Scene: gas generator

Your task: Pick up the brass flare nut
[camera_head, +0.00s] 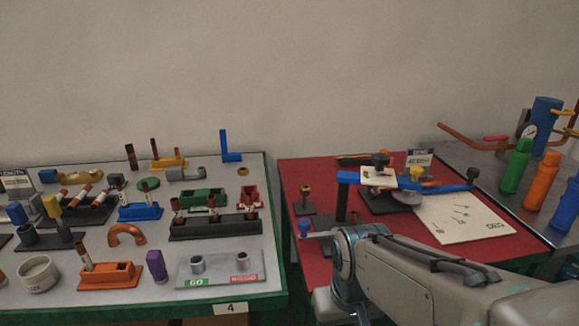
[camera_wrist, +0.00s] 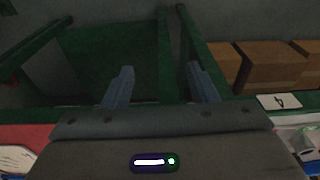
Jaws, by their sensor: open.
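A small brass-coloured ring (camera_head: 243,171) lies near the back right of the left table; it may be the brass flare nut, but it is too small to be sure. Another brass-coloured piece (camera_head: 305,189) sits on a dark stand on the red table. My gripper (camera_wrist: 162,86) is open and empty in the wrist view, with both fingers apart. Green table framing lies beyond the fingers, and neither brass piece shows in this view. In the head view my arm reaches in from the lower right, and my gripper's fingers cannot be made out.
The left table (camera_head: 255,270) is crowded with racks, tubes and fittings. The red table (camera_head: 315,265) holds a blue beam and a white sheet (camera_head: 465,220). Coloured cylinders (camera_head: 541,182) stand at the right. Cardboard boxes (camera_wrist: 265,68) sit beneath a green edge in the wrist view.

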